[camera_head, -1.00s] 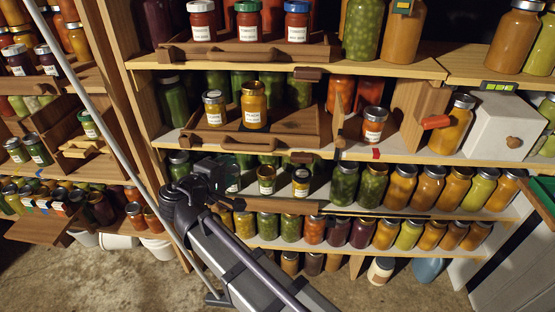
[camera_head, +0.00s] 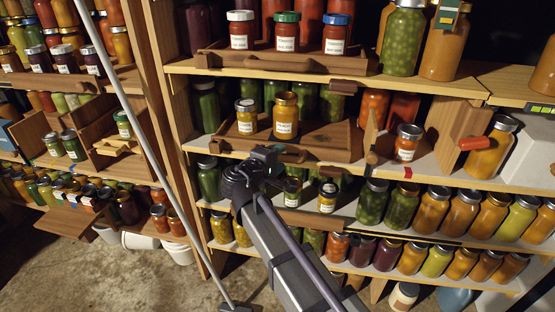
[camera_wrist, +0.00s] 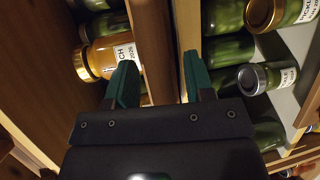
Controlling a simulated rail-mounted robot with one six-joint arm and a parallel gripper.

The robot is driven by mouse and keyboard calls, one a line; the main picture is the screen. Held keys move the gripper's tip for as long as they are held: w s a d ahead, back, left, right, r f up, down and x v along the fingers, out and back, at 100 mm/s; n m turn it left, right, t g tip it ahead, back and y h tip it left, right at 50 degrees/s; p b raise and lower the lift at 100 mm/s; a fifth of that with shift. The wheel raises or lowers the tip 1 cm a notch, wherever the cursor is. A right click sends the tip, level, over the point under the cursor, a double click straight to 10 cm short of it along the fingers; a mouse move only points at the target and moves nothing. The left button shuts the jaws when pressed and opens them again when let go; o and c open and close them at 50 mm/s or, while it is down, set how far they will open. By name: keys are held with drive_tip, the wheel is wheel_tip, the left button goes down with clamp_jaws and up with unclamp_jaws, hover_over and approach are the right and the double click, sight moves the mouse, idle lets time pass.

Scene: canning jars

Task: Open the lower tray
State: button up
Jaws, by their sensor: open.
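A brown wooden tray (camera_head: 325,151) with two orange-filled jars stands on the middle shelf, below another tray (camera_head: 240,62) with three jars. A brown bar (camera_head: 308,221) also runs along the shelf below, in front of small jars; my arm partly hides it. My gripper (camera_head: 266,154) is at the front of the middle-shelf tray, left of its centre. In the wrist view my gripper (camera_wrist: 160,82) is open, its green fingers apart. The dark tray front (camera_wrist: 149,45) and the pale shelf edge (camera_wrist: 185,28) lie beyond the gap. I cannot tell if the fingers touch them.
Green jars (camera_head: 372,202) and orange jars stand close on the shelf below, right of my arm. A post (camera_head: 160,120) stands on the left. Bare floor (camera_head: 75,262) shows at lower left.

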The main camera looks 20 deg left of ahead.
clamp_jaws()
idle(0.3)
drive_tip(key=shift+s, duration=0.1)
drive_tip(key=s+d, duration=0.2)
drive_tip(key=s, duration=1.8)
drive_tip(key=shift+s, duration=0.35)
drive_tip(key=shift+d, duration=0.1)
unclamp_jaws()
